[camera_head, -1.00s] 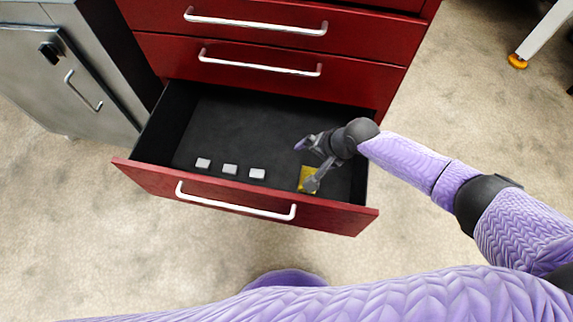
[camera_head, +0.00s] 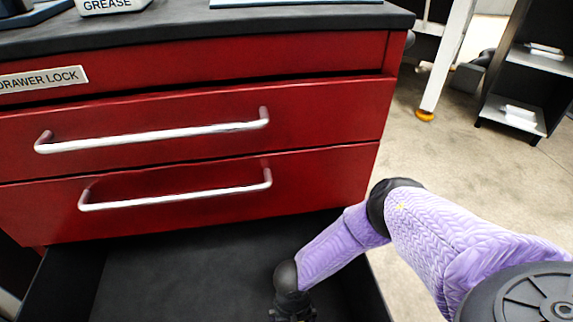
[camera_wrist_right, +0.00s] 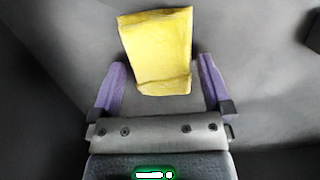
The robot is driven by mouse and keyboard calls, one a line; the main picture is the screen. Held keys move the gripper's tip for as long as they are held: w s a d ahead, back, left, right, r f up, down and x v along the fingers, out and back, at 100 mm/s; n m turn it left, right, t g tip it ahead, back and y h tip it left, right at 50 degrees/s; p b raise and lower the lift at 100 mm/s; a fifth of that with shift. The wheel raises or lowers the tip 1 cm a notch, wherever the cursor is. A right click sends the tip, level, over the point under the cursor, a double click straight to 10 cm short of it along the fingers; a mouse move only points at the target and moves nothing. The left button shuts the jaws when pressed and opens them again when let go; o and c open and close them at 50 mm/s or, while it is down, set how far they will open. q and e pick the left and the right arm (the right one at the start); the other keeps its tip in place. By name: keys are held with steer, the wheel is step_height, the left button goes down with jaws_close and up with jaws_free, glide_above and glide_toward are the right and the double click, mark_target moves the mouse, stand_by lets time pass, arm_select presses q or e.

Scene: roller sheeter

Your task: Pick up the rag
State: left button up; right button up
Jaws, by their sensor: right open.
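The yellow rag (camera_wrist_right: 158,42) lies folded on the dark drawer floor in the right wrist view. It is out of sight in the head view. My right gripper (camera_wrist_right: 161,62) is open, with one purple finger on each side of the rag's near part. The fingers do not close on it, and I cannot tell whether they touch it. In the head view my right arm reaches down into the open drawer (camera_head: 190,270), and its fingers are below the picture. My left gripper is not in view.
The red cabinet (camera_head: 330,175) with two closed, handled drawers stands above the open one. The black worktop (camera_head: 180,30) is at the top. A dark shelf unit (camera_head: 515,90) and a white table leg (camera_head: 446,60) stand at right. A small dark block (camera_wrist_right: 313,33) shows in the wrist view.

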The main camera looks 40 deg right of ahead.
steer(key=shift+f, duration=0.35)
steer(key=shift+r, duration=0.15)
steer(key=c, duration=1.2)
arm_select(q)
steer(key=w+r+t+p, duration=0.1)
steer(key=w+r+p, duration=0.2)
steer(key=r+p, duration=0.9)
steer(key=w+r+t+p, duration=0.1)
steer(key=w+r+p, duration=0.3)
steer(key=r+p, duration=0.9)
steer(key=p, duration=0.3)
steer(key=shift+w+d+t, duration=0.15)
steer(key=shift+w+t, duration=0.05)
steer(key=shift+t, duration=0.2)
arm_select(e)
steer(key=shift+o, duration=0.2)
steer(key=a+r+n, duration=0.2)
steer(key=r+n, duration=0.1)
steer(key=r, duration=2.5)
steer(key=w+a+r+n, duration=0.1)
steer(key=a+r+n, duration=0.2)
steer(key=r, duration=2.6)
steer(key=shift+a+h, duration=0.15)
steer(key=shift+h, duration=0.15)
